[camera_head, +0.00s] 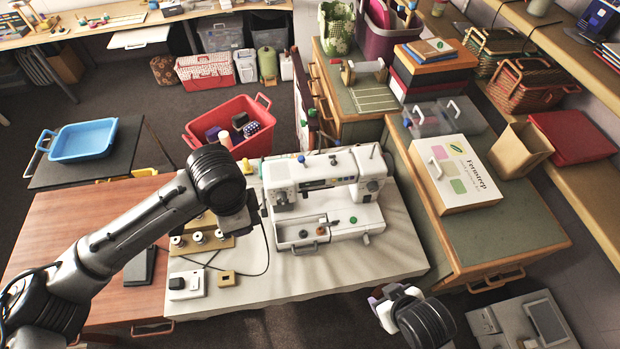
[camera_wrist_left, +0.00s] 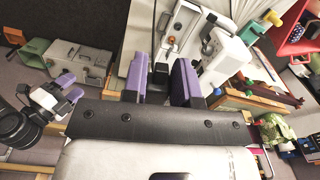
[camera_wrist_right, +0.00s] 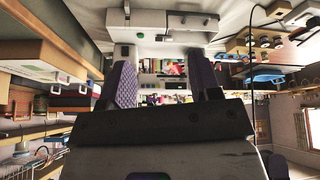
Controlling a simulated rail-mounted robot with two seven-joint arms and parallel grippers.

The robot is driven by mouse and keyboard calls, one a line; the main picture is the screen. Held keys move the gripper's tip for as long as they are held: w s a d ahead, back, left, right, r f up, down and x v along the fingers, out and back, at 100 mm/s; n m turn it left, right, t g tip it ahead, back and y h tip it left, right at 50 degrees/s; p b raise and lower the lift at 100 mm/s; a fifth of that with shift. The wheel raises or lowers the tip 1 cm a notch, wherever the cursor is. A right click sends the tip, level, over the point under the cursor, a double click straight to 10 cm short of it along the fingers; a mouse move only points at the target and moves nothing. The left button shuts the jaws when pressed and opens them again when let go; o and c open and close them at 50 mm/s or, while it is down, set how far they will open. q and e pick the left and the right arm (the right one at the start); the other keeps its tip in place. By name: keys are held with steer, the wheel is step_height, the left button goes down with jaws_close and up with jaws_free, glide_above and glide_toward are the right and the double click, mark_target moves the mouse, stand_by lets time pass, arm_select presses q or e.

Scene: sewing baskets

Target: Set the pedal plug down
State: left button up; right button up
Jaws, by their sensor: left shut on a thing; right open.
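My left gripper (camera_wrist_left: 160,76) is shut on the pedal plug (camera_wrist_left: 160,72), a small dark piece between its purple fingers in the left wrist view. In the head view my left arm covers the fingertips and the plug, left of the white sewing machine (camera_head: 335,187). A thin dark cord (camera_head: 266,240) runs from beneath that gripper across the pale tabletop. My right gripper (camera_head: 386,298) is open and empty at the front right of the table; its spread purple fingers also show in the right wrist view (camera_wrist_right: 162,85).
A brass-coloured spool stand (camera_head: 215,243) stands left of the machine. A white box with a dark square (camera_head: 187,284) and a small tan block (camera_head: 227,279) lie at the table's front left. A red basket (camera_head: 250,140) stands behind. The front middle of the tabletop (camera_head: 310,272) is clear.

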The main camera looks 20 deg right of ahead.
steer(key=w+a+r+n+t+y, duration=0.3)
steer(key=w+r+t+y, duration=0.1)
steer(key=w+r, duration=2.1)
steer(key=s+a+f+m+g+y, duration=0.2)
steer(key=a+f+m+g+y, duration=0.2)
steer(key=a+m, duration=0.5)
steer(key=s+a+f+m+g+y, duration=0.1)
steer(key=a+f+m+g+y, duration=0.4)
steer(key=m, duration=0.7)
steer(key=a+g, duration=0.2)
steer(key=a, duration=0.2)
steer(key=shift+s+a+m, duration=0.3)
steer(key=shift+s, duration=0.1)
